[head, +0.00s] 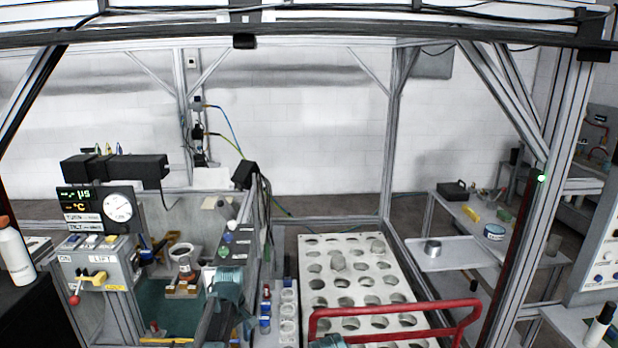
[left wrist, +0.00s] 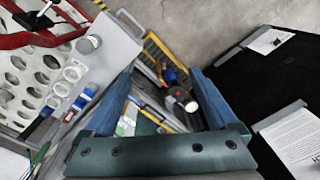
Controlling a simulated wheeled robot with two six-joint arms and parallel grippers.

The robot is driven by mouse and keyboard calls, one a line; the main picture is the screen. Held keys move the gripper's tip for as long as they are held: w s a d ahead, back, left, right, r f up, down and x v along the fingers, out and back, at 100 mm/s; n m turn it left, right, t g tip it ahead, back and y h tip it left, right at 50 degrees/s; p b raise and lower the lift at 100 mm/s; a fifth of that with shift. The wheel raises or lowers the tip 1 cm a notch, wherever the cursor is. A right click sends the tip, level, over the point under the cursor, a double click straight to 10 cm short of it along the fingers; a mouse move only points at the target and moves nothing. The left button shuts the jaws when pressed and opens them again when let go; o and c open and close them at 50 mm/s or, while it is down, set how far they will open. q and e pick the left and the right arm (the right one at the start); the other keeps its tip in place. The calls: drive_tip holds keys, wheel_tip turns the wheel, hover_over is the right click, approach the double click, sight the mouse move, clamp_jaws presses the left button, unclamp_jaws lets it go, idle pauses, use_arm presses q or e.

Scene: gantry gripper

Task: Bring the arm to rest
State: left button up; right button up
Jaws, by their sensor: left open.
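My left gripper (left wrist: 162,78) shows in the left wrist view, with its two blue fingers spread apart and nothing held between them. Beyond the fingers, lower down, lies a dark tool with blue and red parts (left wrist: 178,92), apart from them. My right gripper is in neither view.
A white plate with round holes (head: 310,300) and a red handle (head: 395,310) stand at front centre. A control panel with a dial (head: 118,207) is at left. Frame posts (head: 390,140) surround the area. A black surface with papers (left wrist: 285,85) lies right in the wrist view.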

use_arm(q)
drive_tip(key=s+d+f+m+b, duration=0.1)
drive_tip(key=s+d+m, duration=0.6)
drive_tip(key=s, duration=0.3)
drive_tip(key=s+d+f+m, duration=0.1)
drive_tip(key=s+d+m, duration=0.6)
drive_tip(key=s, duration=0.4)
drive_tip(key=shift+d+m+y+b, duration=0.15)
drive_tip(key=shift+m+y+b, duration=0.2)
drive_tip(key=shift+m+y, duration=0.05)
